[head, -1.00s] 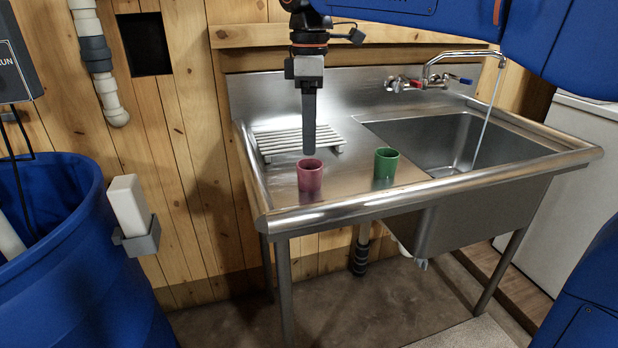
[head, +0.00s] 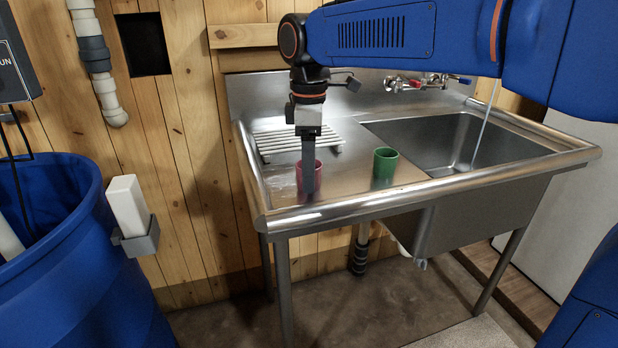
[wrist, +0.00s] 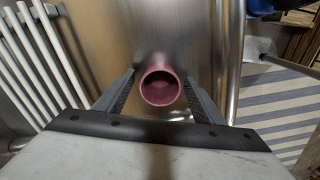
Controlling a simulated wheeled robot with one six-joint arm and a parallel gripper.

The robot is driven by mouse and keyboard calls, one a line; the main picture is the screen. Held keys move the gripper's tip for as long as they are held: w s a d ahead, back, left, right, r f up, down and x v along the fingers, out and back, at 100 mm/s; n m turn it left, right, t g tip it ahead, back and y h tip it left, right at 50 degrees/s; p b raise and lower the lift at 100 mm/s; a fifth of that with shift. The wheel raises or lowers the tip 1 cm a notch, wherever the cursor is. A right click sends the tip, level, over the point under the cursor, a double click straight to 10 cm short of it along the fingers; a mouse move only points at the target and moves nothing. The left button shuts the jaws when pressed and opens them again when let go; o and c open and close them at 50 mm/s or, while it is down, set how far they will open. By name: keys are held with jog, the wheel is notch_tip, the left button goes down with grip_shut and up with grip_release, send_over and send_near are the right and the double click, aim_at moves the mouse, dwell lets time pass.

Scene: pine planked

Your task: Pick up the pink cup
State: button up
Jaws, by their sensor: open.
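The pink cup (head: 319,174) stands upright on the steel drainboard of the sink, near its front edge. My gripper (head: 308,190) points straight down at the cup and partly hides it in the head view. In the wrist view the cup (wrist: 160,87) shows its open, empty mouth between the two fingers of my gripper (wrist: 159,95). The fingers are apart, one on each side of the cup, with a gap left and right. I cannot tell exactly how far down the cup's sides the fingertips reach.
A green cup (head: 385,166) stands to the right on the drainboard. A white slatted rack (head: 290,143) lies behind the pink cup. The sink basin (head: 440,145) with running water is at the right. A raised steel rim (head: 400,201) runs along the front.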

jog(key=shift+c, duration=0.7)
jog(key=c, duration=1)
jog(key=shift+o, duration=0.2)
